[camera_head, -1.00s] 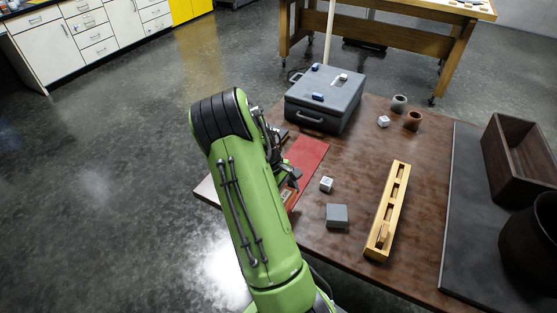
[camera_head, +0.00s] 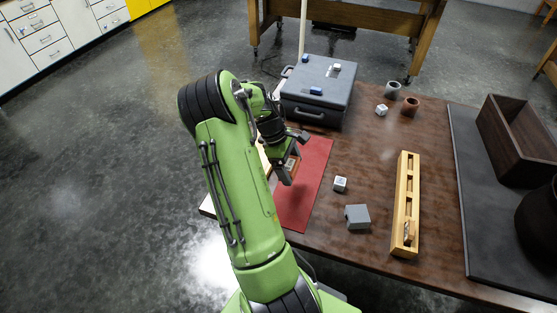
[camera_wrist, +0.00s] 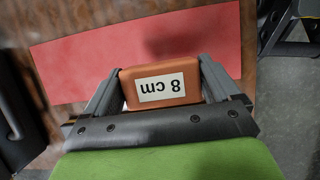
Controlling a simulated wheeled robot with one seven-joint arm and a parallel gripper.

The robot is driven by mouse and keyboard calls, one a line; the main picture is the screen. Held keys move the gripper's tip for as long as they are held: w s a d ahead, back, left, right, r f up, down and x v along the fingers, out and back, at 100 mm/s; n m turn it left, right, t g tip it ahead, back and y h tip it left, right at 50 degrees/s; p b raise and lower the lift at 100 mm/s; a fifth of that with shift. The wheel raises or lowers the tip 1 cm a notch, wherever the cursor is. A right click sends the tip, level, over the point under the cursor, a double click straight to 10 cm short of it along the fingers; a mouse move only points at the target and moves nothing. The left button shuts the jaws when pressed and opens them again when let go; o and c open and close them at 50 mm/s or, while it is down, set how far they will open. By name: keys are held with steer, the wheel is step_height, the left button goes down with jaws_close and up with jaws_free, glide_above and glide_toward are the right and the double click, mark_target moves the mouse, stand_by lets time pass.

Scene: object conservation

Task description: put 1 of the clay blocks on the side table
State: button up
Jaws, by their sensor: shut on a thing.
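My gripper (camera_wrist: 160,88) is shut on an orange-brown clay block (camera_wrist: 185,95). The block has a white label reading "8 cm", upside down in the wrist view. In the head view, the gripper (camera_head: 288,172) and part of the block (camera_head: 292,163) show above the left side of the red mat (camera_head: 309,180). The mat also shows behind the block in the wrist view (camera_wrist: 80,60). My arm hides what lies left of the mat, apart from a pale edge (camera_head: 207,205). I cannot tell which surface is the side table.
The brown table (camera_head: 380,165) holds a grey case (camera_head: 318,92), a small white cube (camera_head: 340,184), a grey block (camera_head: 357,217) and a slotted wooden rack (camera_head: 405,205). Two small cups, a second white cube and a dark tray with a wooden box stand farther right. A wooden bench is behind.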

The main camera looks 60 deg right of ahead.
mark_target(295, 190)
steer(key=shift+s+f, duration=0.15)
steer(key=shift+f, duration=0.15)
step_height(295, 190, down, 6)
steer(key=b, duration=0.6)
steer(key=shift+s+f, duration=0.1)
steer(key=shift+f+b, duration=0.35)
steer(key=shift+b, duration=0.05)
steer(key=o, duration=1.1)
steer(key=p+v, duration=0.5)
steer(key=v, duration=1)
steer(key=shift+r+p, duration=0.4)
